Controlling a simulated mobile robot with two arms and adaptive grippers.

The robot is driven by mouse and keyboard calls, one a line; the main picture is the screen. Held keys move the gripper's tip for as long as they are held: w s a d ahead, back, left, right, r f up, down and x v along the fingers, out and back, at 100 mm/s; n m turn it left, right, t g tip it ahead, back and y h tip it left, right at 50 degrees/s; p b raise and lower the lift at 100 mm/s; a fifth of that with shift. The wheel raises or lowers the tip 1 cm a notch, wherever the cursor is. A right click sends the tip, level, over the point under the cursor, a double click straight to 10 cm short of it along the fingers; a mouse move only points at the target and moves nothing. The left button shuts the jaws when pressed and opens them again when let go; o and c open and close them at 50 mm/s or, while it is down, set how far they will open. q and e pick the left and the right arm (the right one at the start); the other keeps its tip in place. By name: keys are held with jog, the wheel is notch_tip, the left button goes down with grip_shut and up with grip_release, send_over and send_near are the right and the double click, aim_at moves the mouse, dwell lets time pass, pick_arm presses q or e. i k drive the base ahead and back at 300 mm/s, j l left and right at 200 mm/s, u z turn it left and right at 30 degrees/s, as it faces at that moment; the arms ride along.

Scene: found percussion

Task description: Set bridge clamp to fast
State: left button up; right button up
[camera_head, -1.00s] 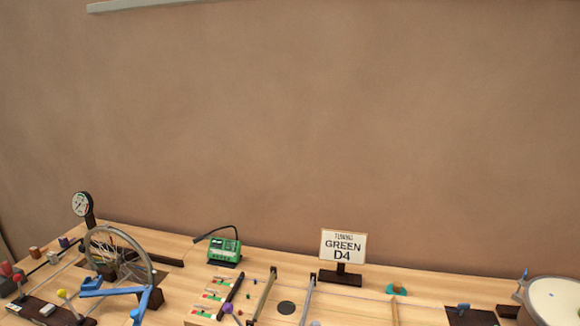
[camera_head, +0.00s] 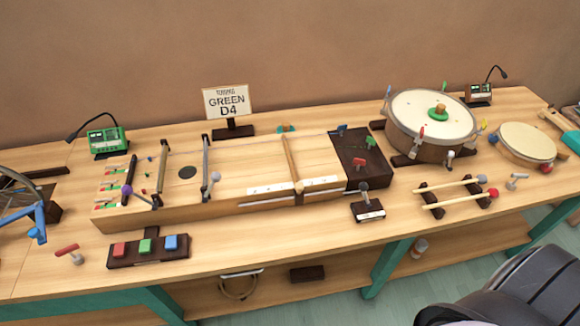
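A long wooden string instrument (camera_head: 240,177) lies on the bench. A slanted wooden bridge bar (camera_head: 291,160) crosses it, with white marked strips at its foot. A small dark block (camera_head: 367,212) with a grey-knobbed lever (camera_head: 365,191) and a white label stands in front of the instrument's right end; the label is too small to read. I cannot tell for sure which part is the bridge clamp or how it is set. Neither of my grippers shows in the head view.
A dark plate with coloured pegs (camera_head: 374,163) is at the instrument's right end. A drum (camera_head: 431,136) stands behind, with mallets (camera_head: 452,184) in front. A red, green and blue button block (camera_head: 148,251) sits front left. A sign (camera_head: 227,101) reads GREEN D4.

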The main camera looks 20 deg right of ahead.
aim_at(364, 187)
jog(key=z, duration=1.35)
